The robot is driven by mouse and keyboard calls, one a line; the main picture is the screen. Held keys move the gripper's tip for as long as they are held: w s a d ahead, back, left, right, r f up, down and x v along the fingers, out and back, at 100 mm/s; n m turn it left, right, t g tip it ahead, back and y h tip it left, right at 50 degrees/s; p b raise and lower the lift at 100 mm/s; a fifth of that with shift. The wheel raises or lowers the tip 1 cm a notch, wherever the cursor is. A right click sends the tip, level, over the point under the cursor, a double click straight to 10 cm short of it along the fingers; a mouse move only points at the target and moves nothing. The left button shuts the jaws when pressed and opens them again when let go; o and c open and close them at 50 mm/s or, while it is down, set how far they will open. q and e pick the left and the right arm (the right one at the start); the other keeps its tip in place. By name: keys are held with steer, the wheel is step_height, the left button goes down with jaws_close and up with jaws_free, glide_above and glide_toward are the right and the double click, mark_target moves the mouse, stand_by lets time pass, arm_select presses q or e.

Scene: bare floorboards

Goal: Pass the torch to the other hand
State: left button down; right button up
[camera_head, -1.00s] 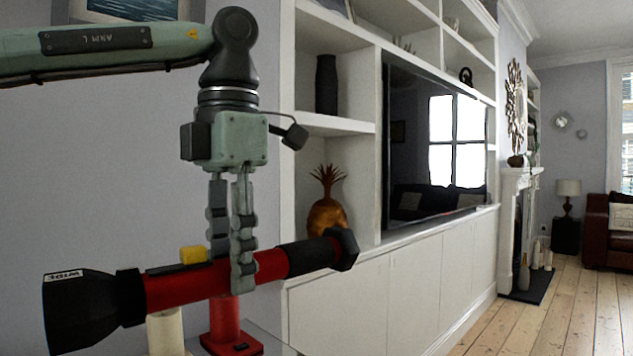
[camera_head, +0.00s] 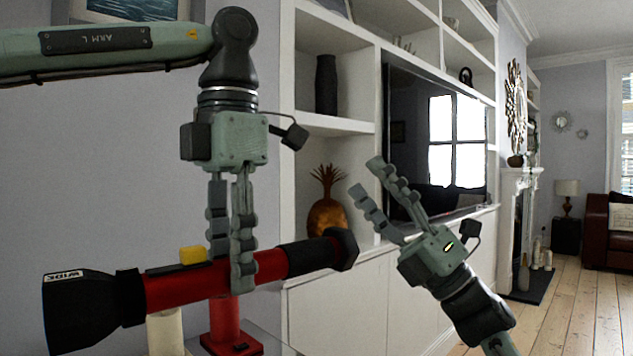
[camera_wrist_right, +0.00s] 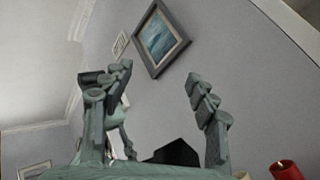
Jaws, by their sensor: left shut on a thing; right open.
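The torch (camera_head: 190,288) is red and black with a yellow switch. It is held roughly level, its wide black head at the left and its tail at the right, slightly higher. My left gripper (camera_head: 230,270) points down from above and is shut around the red body near the middle. My right gripper (camera_head: 366,177) is open and empty, to the right of the torch tail and apart from it, its fingers pointing up and left. In the right wrist view its two fingers (camera_wrist_right: 158,80) are spread with nothing gripped. A dark shape between them there is unclear.
Below the torch stand a red upright piece (camera_head: 225,318) with a flat base and a cream cylinder (camera_head: 165,332). White shelving (camera_head: 335,305) with a TV and a pineapple ornament (camera_head: 327,218) stands behind. Floorboards (camera_head: 570,310) are clear at right.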

steer(key=s+a+r+n+g+h, duration=0.2)
steer(key=s+a+r+n+g, duration=0.1)
steer(key=s+n+g, duration=0.4)
steer(key=s+a+r+n+g+h, duration=0.2)
steer(key=s+a+r+n+g, duration=0.15)
steer(key=s+n+g, duration=0.35)
steer(key=s+a+r+n+g+h, duration=0.3)
steer(key=s+n+g, duration=0.2)
steer(key=s+n, duration=0.3)
steer(key=n+t+h, duration=0.2)
steer(key=t+h, duration=1)
steer(key=t, duration=0.2)
glide_toward(264, 258)
steer(key=x, duration=0.9)
steer(key=shift+w+a+f, duration=0.2)
steer(key=shift+w+f, duration=0.05)
